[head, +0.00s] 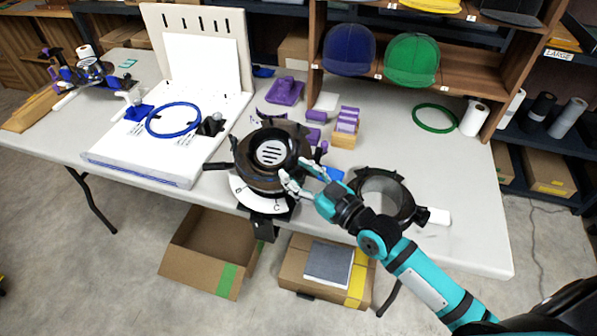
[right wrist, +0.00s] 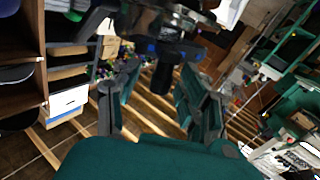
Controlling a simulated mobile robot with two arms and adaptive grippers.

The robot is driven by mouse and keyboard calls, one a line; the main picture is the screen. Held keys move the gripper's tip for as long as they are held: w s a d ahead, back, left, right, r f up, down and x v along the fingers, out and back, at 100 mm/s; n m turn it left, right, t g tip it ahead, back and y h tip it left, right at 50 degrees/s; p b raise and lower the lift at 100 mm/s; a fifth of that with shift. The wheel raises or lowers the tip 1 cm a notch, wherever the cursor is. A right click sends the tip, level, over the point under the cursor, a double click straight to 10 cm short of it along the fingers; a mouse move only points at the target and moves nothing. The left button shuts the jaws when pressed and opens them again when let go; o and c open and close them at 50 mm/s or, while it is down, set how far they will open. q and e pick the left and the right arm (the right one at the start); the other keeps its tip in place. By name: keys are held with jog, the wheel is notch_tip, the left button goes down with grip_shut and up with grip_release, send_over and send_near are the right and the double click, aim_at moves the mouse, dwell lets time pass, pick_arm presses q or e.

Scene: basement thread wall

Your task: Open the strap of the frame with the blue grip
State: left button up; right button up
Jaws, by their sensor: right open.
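A black ring-shaped frame (head: 241,158) sits at the table's front edge on a white lettered plate (head: 243,194). A blue piece (head: 335,173) shows just right of it; I cannot tell whether it is a grip on this frame. Another black ring frame (head: 407,205) lies to the right, with a white grip (head: 437,216). My right gripper (head: 295,176) is open beside the right side of the first frame, its fingers near the rim; contact is unclear. In the right wrist view my open fingers (right wrist: 160,108) flank a dark, blurred part. The strap cannot be made out. My left gripper is not in view.
A white board with a blue hoop (head: 150,128) fills the left of the table (head: 465,185). Purple blocks (head: 347,121) stand behind the frames, and a green hoop (head: 417,112) lies at the back right.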

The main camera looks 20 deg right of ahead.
jog(key=shift+c, duration=0.2)
grip_shut()
jog(key=shift+w+a+f, duration=0.1)
jog(key=shift+w, duration=0.05)
dwell(0.5)
